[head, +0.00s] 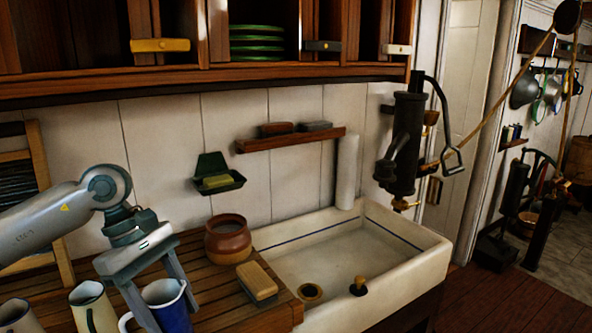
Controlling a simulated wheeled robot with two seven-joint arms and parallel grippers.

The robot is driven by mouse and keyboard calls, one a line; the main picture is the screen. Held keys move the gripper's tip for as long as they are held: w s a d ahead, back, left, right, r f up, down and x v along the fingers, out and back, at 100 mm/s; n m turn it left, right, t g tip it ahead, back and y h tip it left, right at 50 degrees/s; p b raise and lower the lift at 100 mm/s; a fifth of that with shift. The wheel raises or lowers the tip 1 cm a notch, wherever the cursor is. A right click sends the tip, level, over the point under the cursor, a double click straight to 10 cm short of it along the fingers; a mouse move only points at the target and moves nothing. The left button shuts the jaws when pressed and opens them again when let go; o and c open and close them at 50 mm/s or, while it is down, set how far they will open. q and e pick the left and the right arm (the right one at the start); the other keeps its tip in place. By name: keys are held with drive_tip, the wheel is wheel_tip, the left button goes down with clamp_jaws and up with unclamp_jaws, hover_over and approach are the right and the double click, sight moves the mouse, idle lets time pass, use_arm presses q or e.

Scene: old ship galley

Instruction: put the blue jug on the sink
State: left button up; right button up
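The blue jug (177,316) stands at the bottom left, on or over the slatted wooden drainboard; its base is cut off by the frame. It has a pale rim and a white handle on its left. My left gripper (176,318) points down over the jug with its fingers spread apart, one on each side of the rim. Whether they press on the jug I cannot tell. The white sink (405,273) is to the right of the drainboard, its basin empty apart from a brass drain and a dark plug with a wooden knob. My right gripper is not in view.
On the drainboard (215,285) are a brown pot (228,240) and a brush or sponge block (257,282), between jug and sink. Two pale jugs (92,308) stand left of the blue one. A dark hand pump (402,145) hangs over the sink's far right side. Cupboards overhang above.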

use_arm(q)
drive_tip(key=m, duration=0.2)
drive_tip(key=s+m+g+y, duration=0.1)
drive_tip(key=m, duration=0.1)
drive_tip(key=s+f+m, duration=0.1)
drive_tip(key=m, duration=0.1)
drive_tip(key=shift+d+f+g+y, duration=0.1)
drive_tip(key=shift+d+g+y, duration=0.3)
drive_tip(key=shift+s+d+f+m+g+y+b, duration=0.15)
drive_tip(key=shift+s+f+m+y+b, duration=0.25)
drive_tip(key=shift+m, duration=0.8)
drive_tip(key=shift+s+a+f+m+g+y+b, duration=0.15)
drive_tip(key=shift+f+m+y, duration=0.3)
drive_tip(key=shift+m, duration=0.75)
drive_tip(key=shift+s+d+f+m+g+y+b, duration=0.1)
drive_tip(key=shift+s+f+m+y+b, duration=0.3)
drive_tip(key=shift+m, duration=0.8)
drive_tip(key=shift+f, duration=0.1)
drive_tip(key=shift+s, duration=0.1)
